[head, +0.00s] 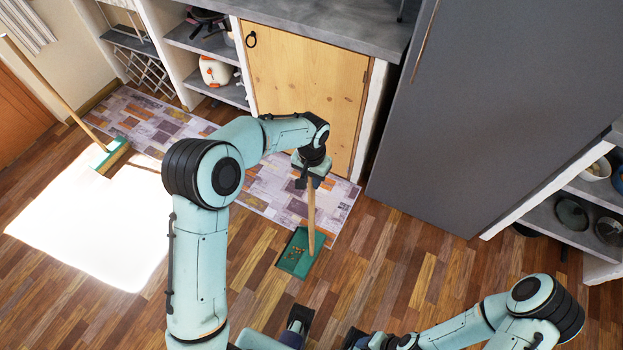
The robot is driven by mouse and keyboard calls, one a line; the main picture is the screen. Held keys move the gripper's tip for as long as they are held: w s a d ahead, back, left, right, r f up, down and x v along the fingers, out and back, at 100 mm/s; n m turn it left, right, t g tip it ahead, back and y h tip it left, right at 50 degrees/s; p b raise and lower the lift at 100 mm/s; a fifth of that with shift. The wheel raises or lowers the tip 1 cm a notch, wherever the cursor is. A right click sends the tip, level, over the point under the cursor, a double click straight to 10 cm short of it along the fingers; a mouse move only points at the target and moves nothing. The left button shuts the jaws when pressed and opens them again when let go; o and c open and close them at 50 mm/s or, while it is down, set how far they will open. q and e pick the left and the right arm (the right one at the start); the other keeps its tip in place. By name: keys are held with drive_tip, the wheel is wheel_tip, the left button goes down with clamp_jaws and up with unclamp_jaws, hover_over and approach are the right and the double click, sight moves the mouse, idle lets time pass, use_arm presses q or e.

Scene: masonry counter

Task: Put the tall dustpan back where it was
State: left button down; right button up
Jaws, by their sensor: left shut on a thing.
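The tall dustpan has a long wooden handle and a green pan (296,256) with small brown bits in it. My left gripper (311,181) is shut on the upper end of the handle, and the dustpan hangs nearly upright below it. The pan shows over the wood floor at the edge of the patterned mat; I cannot tell whether it touches the floor. My right arm is folded at the bottom right. Its gripper end is near the bottom edge, partly cut off, and its jaws cannot be made out.
A wooden cabinet door (304,85) and open shelves stand behind. A grey fridge-like cabinet (495,110) and more shelves are at the right. The wood floor is clear in front.

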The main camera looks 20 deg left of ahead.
use_arm(q)
drive_tip(key=shift+f, duration=0.4)
drive_tip(key=c, duration=0.9)
unclamp_jaws()
wheel_tip(320, 180, up, 12)
drive_tip(key=shift+r+p, duration=0.2)
drive_tip(key=shift+p, duration=0.45)
